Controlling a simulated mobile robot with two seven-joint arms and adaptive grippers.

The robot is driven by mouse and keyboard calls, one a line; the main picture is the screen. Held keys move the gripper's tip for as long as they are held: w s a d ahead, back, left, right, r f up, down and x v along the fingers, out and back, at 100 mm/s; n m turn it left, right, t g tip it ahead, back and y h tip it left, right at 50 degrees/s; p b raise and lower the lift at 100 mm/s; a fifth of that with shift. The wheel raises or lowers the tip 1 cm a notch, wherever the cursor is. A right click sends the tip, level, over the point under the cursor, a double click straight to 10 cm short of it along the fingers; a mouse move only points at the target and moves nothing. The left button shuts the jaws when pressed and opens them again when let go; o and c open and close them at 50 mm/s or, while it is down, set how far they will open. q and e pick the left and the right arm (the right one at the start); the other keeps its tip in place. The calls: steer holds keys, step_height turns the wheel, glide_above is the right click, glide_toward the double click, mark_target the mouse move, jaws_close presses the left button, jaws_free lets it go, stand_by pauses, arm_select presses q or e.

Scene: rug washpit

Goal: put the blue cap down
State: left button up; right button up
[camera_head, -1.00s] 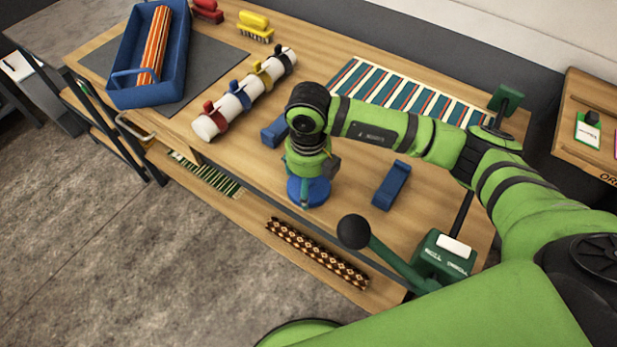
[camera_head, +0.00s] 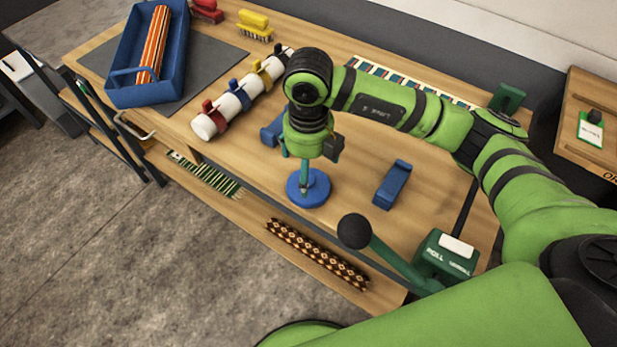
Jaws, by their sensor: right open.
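The blue cap (camera_head: 307,196), a round disc with a small upright piece at its middle, sits flat on the wooden table near its front edge. My right gripper (camera_head: 304,170) points down just above the cap's middle and is open. It is seen from above, so the wrist partly hides its fingers, and I cannot tell whether they still touch the cap's middle. My left gripper is not in view.
A blue block (camera_head: 392,185) lies right of the cap; another (camera_head: 272,131) is partly behind my wrist. A white roll with coloured clips (camera_head: 232,106) lies to the left. A green lever box (camera_head: 446,256) stands at front right. A blue tray (camera_head: 178,70) is at back left.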

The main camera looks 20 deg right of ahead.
mark_target(309, 179)
step_height(309, 179, up, 7)
steer(key=shift+f+b, duration=0.15)
steer(key=shift+b, duration=0.25)
